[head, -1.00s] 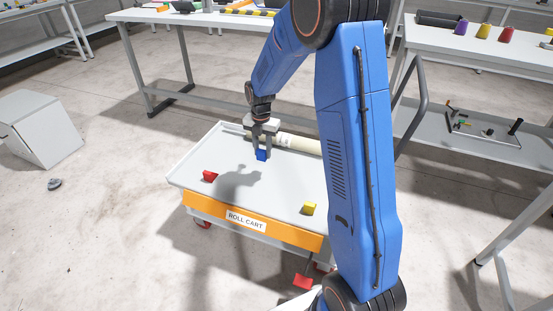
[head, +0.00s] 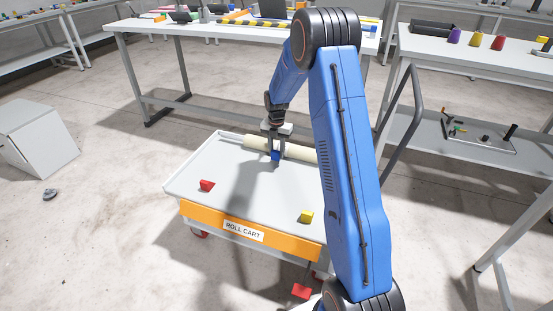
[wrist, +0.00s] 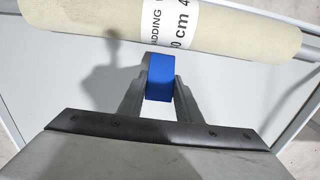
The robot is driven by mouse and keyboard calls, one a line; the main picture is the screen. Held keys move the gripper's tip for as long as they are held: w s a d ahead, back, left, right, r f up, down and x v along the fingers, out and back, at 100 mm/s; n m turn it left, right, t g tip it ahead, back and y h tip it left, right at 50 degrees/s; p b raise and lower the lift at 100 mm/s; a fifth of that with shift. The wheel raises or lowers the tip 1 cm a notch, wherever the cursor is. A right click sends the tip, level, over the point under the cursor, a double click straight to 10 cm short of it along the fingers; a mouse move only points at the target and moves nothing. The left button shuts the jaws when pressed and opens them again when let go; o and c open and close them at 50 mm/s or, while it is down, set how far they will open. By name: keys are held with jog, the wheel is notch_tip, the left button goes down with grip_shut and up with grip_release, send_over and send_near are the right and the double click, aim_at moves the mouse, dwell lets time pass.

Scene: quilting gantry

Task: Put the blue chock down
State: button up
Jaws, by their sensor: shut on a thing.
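The blue chock (head: 275,156) is held between the two fingers of my gripper (head: 274,150). In the wrist view the blue chock (wrist: 160,78) shows between the fingertips (wrist: 160,88), close to the cream wadding roll (wrist: 180,22). My gripper is shut on it, over the roll cart's grey top (head: 235,190). The roll (head: 290,151) lies along the cart's far side, just behind the chock. Whether the chock touches the cart top or the roll, I cannot tell.
A red chock (head: 206,185) sits at the cart's left and a yellow chock (head: 306,216) at its front right. The cart top between them is clear. A white table (head: 200,27) stands behind, another table (head: 480,50) at the right.

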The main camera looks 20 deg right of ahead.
aim_at(276, 157)
jog(key=shift+f, duration=1.9)
jog(key=shift+f, duration=0.15)
jog(key=o, duration=1.1)
